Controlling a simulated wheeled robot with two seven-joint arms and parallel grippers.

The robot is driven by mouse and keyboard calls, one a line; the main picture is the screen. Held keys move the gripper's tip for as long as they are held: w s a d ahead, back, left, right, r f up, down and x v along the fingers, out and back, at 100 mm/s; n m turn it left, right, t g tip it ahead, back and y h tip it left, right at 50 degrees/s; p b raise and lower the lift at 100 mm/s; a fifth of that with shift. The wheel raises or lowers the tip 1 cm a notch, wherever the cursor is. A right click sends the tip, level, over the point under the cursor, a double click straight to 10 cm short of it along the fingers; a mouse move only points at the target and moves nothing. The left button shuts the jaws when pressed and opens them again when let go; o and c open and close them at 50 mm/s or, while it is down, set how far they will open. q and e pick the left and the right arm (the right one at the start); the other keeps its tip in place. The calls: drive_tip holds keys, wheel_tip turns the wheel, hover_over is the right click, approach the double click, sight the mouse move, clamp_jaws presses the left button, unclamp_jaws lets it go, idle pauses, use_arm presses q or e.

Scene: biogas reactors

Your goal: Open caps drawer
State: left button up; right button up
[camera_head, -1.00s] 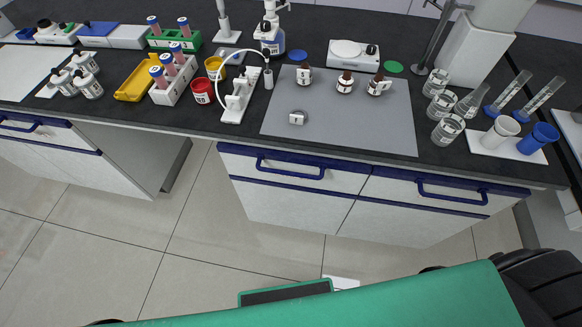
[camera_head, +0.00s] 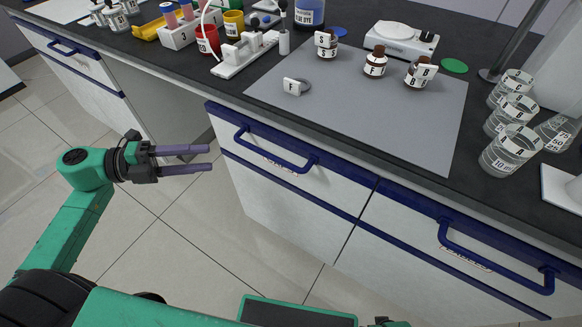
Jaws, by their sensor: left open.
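A white drawer front with a blue handle (camera_head: 272,152) is in the middle of the bench and looks closed. A second closed drawer with a blue handle (camera_head: 490,262) is at its right. A small label (camera_head: 280,163) shows by the middle handle, and another (camera_head: 465,259) by the right one; I cannot read either, so I cannot tell which is the caps drawer. My left gripper (camera_head: 210,158) is open and empty, its two purple-grey fingers pointing right. In the picture it is left of the middle drawer's handle, not touching it. My right gripper is not in view.
On the dark bench top, a grey mat (camera_head: 370,105) bears small brown bottles (camera_head: 375,63) and a cap marked F (camera_head: 292,86). Beakers (camera_head: 510,148) stand at the right. A third drawer handle (camera_head: 62,48) is at far left. Open floor lies around my left arm.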

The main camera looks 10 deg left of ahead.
sight(262, 150)
use_arm(q)
drive_tip(key=x, duration=1.3)
drive_tip(key=shift+w+d, duration=0.25)
clamp_jaws()
drive_tip(key=shift+f, duration=0.1)
idle(0.5)
